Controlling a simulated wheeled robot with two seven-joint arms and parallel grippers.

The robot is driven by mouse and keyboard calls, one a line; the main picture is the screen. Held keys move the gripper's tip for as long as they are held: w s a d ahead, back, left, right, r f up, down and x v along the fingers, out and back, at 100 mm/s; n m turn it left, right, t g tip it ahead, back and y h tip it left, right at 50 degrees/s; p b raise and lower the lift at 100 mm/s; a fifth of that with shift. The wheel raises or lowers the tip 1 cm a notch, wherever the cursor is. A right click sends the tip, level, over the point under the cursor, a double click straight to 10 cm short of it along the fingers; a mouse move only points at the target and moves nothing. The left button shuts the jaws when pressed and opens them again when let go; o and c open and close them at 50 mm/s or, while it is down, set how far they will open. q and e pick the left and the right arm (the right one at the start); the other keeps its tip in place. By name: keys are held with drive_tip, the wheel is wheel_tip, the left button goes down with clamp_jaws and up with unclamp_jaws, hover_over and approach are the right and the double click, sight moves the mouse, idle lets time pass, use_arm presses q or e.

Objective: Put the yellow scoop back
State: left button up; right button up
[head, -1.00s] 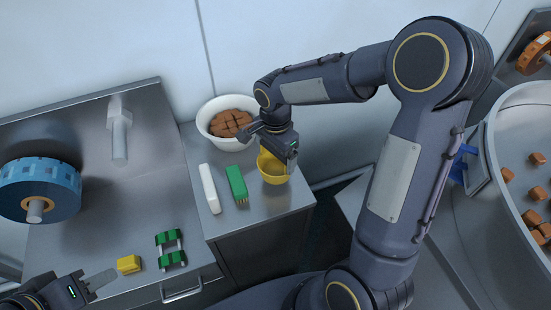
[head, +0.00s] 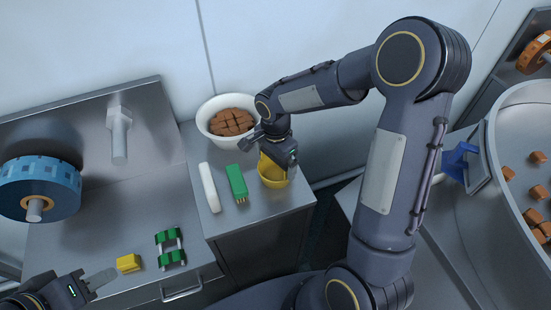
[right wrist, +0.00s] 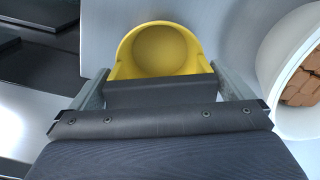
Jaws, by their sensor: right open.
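In the right wrist view the scoop (right wrist: 160,50) lies just ahead of my right gripper (right wrist: 158,82), whose two fingers stand wide apart. Its near part is hidden behind the gripper's dark body. My left gripper (head: 92,282) is at the lower left near a yellow block; its jaw state is unclear.
A white bowl of brown pieces (head: 229,106) stands behind my right gripper. The yellow block (head: 129,263) and a green-ended part (head: 170,248) lie on the left counter. A round steel pan (head: 492,150) is at right.

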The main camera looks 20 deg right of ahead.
drive_tip(key=shift+r, duration=0.3)
wheel_tip(320, 180, up, 10)
drive_tip(key=shift+r, duration=0.25)
drive_tip(key=s+r+n+t+y, duration=0.1)
drive_tip(key=s+n+t+y, duration=0.1)
drive_tip(key=s+n, duration=0.4)
drive_tip(key=s+r+n+t+y, duration=0.1)
drive_tip(key=s+n, duration=0.5)
drive_tip(key=s, duration=0.8)
drive_tip(key=r+t, duration=0.1)
drive_tip(key=t, duration=0.1)
drive_tip(key=shift+s+a+n+t+y, duration=0.3)
drive_tip(key=shift+s+y, duration=0.05)
drive_tip(key=shift+y, duration=0.05)
